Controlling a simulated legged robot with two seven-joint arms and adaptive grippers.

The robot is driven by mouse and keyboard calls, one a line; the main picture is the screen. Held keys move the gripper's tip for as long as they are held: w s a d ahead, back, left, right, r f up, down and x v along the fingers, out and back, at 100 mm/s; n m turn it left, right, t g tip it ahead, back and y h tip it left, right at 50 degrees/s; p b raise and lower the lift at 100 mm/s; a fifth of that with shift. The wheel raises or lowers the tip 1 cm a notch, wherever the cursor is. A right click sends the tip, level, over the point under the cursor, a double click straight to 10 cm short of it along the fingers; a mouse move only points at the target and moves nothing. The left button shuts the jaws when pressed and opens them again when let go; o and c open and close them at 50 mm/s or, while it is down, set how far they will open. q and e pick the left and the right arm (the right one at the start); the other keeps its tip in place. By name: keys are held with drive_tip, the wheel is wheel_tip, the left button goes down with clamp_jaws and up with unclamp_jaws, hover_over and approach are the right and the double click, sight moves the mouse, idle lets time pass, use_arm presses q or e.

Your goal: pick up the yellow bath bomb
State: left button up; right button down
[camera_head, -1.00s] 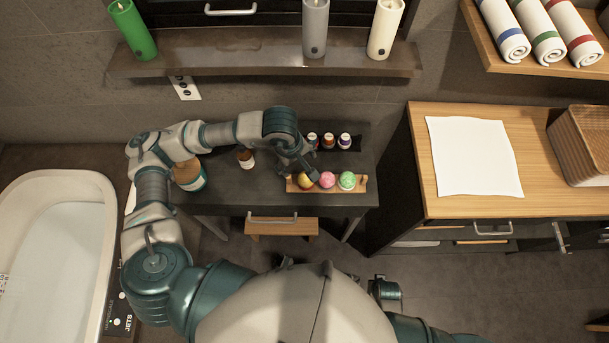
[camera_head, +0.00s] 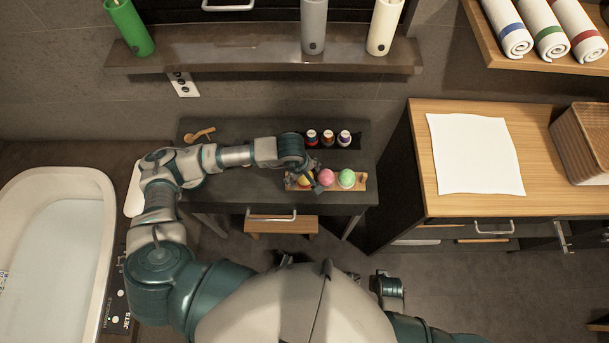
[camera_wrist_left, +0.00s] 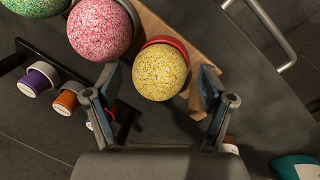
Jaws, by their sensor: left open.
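The yellow bath bomb (camera_wrist_left: 160,72) is speckled and sits in a red cup-like seat at the end of a wooden holder (camera_wrist_left: 180,30). In the head view the yellow bath bomb (camera_head: 303,178) is partly hidden by my left gripper (camera_head: 309,185). In the left wrist view my left gripper (camera_wrist_left: 161,85) is open, with one finger on each side of the bath bomb. I see a gap on the right side; I cannot tell whether the left finger touches. A part of my right arm shows low in the head view, but its jaws cannot be made out.
A pink bath bomb (camera_head: 327,177) and a green bath bomb (camera_head: 347,178) sit beside the yellow one on the holder. Several small bottles (camera_head: 328,138) stand in a dark rack behind. A drawer handle (camera_head: 271,217) juts from the table front.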

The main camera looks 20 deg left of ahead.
use_arm(q)
drive_tip(key=shift+d+r, duration=0.1)
drive_tip(key=shift+d, duration=0.05)
drive_tip(key=c, duration=1.3)
